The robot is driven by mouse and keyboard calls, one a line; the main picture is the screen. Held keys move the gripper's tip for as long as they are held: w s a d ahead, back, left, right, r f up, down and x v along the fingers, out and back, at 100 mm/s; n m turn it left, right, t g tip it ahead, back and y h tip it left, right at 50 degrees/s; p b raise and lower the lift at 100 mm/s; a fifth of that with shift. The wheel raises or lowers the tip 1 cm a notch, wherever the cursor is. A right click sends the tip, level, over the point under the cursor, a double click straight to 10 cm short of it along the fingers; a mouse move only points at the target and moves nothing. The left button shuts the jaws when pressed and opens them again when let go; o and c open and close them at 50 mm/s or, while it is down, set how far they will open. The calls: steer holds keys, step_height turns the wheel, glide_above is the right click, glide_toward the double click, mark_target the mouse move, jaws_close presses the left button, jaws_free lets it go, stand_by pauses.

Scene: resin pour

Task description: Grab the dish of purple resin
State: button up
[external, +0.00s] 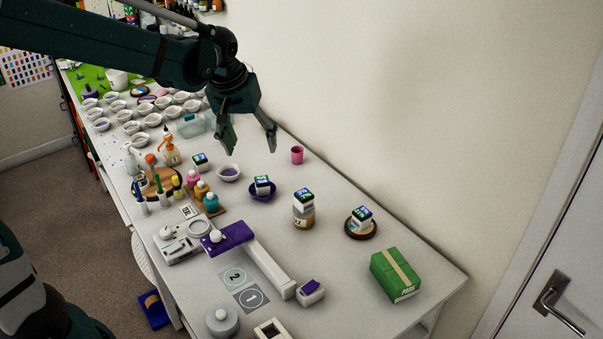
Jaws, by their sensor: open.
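A small white dish (229,173) with a dull purple-grey filling stands on the white table, left of a purple bowl (263,196). The purple bowl has a dark labelled cube (262,183) in it. I cannot tell for sure from the colour that the dish's filling is purple resin. My gripper (250,150) is open and empty, its fingers pointing down. In the picture it hangs above the dish and the bowl; its exact height over the table is unclear.
Several white dishes (143,110) crowd the far left of the table. Coloured bottles (211,204) stand left of the bowl, and a pink cup (297,155) is near the wall. A labelled jar (303,217) and a green box (395,275) are to the right.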

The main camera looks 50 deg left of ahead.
steer(key=w+a+f+n+g, duration=0.1)
steer(key=w+a+f+n, duration=0.1)
steer(key=a+f, duration=0.4)
steer(key=w+a+f+n+g, duration=0.1)
steer(key=w+a+f+n, duration=0.15)
steer(key=a, duration=0.55)
steer(key=n+h, duration=0.1)
steer(key=n, duration=0.1)
glide_toward(229, 171)
steer(key=d, duration=0.3)
steer(key=shift+a+g, duration=0.25)
steer(key=shift+g, duration=0.15)
steer(key=shift+f, duration=1.35)
steer(key=shift+f, duration=0.1)
steer(key=shift+s+a+f+p, duration=0.1)
steer(key=shift+f+p, duration=0.1)
steer(key=shift+f, duration=1.05)
steer(key=shift+s+f+p, duration=0.1)
steer(key=shift+f+p, duration=0.1)
steer(key=shift+f, duration=1.05)
steer(key=shift+c, duration=0.2)
